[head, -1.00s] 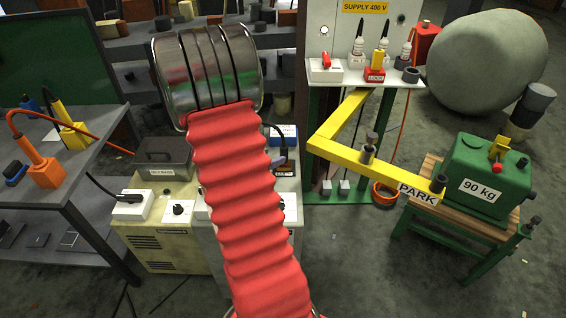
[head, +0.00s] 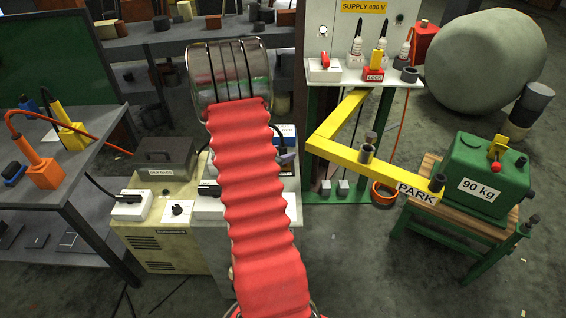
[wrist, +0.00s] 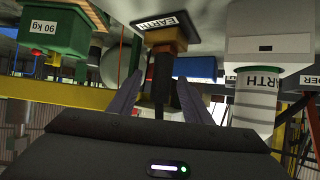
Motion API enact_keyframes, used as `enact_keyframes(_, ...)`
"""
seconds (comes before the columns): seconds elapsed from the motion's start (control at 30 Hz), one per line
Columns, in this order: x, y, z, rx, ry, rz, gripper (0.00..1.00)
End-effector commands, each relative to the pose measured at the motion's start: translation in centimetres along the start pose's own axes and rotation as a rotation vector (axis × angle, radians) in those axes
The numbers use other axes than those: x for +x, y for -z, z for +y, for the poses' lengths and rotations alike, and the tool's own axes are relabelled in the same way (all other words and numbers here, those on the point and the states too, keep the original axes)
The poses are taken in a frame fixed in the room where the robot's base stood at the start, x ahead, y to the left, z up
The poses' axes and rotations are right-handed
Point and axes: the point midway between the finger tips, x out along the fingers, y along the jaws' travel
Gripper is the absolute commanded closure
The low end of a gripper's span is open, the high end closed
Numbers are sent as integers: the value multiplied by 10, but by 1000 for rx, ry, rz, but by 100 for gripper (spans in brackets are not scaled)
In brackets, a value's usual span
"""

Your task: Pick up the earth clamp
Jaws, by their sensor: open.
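In the wrist view, my gripper (wrist: 160,78) is open, with its two grey fingers spread on either side of a dark upright handle-like piece (wrist: 162,72). This piece joins a block with an EARTH label (wrist: 172,24), and I take it to be the earth clamp. I cannot tell whether the fingers touch it. A white cylinder with an EARTH label (wrist: 258,100) and a green band stands to the right. In the head view, my red-sleeved arm hides the gripper, and I cannot make out the clamp.
In the head view, a beige machine (head: 165,240) stands left of my arm. A yellow PARK bar (head: 370,165) reaches toward a green 90 kg box (head: 485,180) on a stand. A grey bench (head: 75,185) is at left, a large round stone (head: 485,60) at back right.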

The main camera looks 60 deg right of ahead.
Motion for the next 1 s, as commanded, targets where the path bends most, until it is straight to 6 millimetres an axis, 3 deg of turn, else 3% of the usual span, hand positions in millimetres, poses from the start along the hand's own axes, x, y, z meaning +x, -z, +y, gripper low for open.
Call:
enact_keyframes(0.5,51,2,-2,0,-1,0,55)
enact_keyframes(1.0,51,2,-3,-1,1,0,55)
